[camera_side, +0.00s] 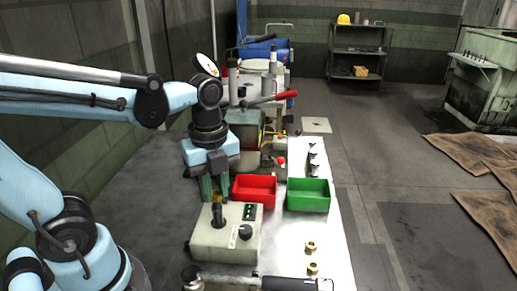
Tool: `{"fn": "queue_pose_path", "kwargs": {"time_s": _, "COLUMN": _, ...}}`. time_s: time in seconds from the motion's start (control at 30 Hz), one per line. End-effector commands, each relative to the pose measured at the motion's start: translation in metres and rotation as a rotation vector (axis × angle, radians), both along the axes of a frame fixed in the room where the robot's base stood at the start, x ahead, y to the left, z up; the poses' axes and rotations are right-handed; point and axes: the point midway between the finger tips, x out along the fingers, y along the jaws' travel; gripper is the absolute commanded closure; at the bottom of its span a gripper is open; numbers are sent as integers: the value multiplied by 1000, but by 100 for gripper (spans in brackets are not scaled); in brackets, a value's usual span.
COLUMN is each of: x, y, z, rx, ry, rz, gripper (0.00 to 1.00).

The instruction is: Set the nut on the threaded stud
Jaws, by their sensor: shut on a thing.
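My gripper (216,194) points down above the grey control box, its green fingers shut on a small brass-coloured thing (217,198), which looks like a nut and is mostly hidden between them. A short dark upright post (221,212) shows just below the fingertips, over the box; I cannot tell whether it is the threaded stud or a lever, or whether the nut touches it. Two more brass nuts (310,247) lie loose on the white table, right of the box.
The control box (217,246) has a black knob (245,232) and green buttons. A red bin (254,190) and a green bin (308,196) stand behind it. Small dark parts (313,158) stand farther back. A dark cylindrical tool (290,284) lies at the front edge.

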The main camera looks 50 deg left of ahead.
Motion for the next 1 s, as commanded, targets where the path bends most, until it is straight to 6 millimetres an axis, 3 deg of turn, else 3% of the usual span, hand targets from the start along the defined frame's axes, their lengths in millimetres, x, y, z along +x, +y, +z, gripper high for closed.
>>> {"fn": "queue_pose_path", "kwargs": {"time_s": 1.0, "x": 0, "y": 0, "z": -20, "rx": 0, "ry": 0, "rz": 0, "gripper": 100}}
